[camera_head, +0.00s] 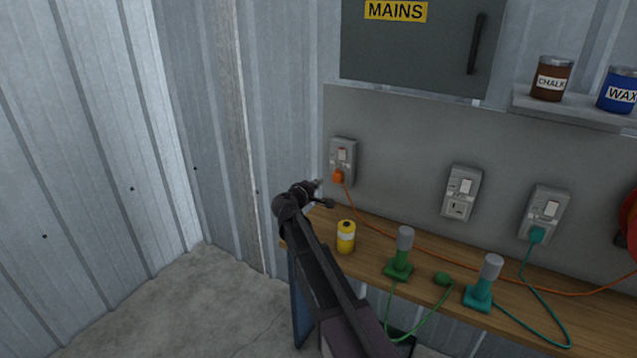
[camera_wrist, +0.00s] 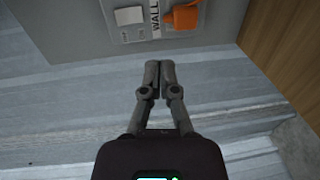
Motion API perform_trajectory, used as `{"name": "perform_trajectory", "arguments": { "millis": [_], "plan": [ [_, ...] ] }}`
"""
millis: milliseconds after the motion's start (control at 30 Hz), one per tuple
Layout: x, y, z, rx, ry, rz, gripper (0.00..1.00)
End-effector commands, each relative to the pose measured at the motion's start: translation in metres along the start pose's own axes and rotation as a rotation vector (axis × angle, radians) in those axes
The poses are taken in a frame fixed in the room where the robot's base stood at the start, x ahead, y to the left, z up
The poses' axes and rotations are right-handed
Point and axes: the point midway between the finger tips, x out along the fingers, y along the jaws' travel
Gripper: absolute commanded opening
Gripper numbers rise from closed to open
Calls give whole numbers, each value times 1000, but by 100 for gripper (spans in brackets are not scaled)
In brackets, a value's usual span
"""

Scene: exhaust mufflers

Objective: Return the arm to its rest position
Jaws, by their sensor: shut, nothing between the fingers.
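My arm reaches up from the bottom of the head view over the left end of the wooden bench. My gripper (camera_head: 320,190) is near the leftmost wall socket (camera_head: 343,153), a little below its orange plug (camera_head: 338,176). In the wrist view my gripper (camera_wrist: 160,68) has its two fingertips together with nothing between them. The same socket (camera_wrist: 132,16) and orange plug (camera_wrist: 186,16) show at the top of that view, apart from the fingertips.
A yellow canister (camera_head: 346,237), a green tool (camera_head: 399,255) and a teal tool (camera_head: 483,283) stand on the bench (camera_head: 440,262) right of my arm. An orange cable (camera_head: 420,252) runs along it. A shelf (camera_head: 570,108) holds tins. The floor at left (camera_head: 190,310) is clear.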

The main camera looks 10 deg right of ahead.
Motion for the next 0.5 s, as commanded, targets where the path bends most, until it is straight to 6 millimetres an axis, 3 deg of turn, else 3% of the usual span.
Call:
{"name": "perform_trajectory", "arguments": {
  "millis": [167, 267, 500],
  "plan": [
    [-1, 0, 7, 15, -11, -17, 0],
    [-3, -2, 22, 45, -37, -51, 0],
    [-17, -18, 88, 192, -163, -234, 0]
  ]
}}
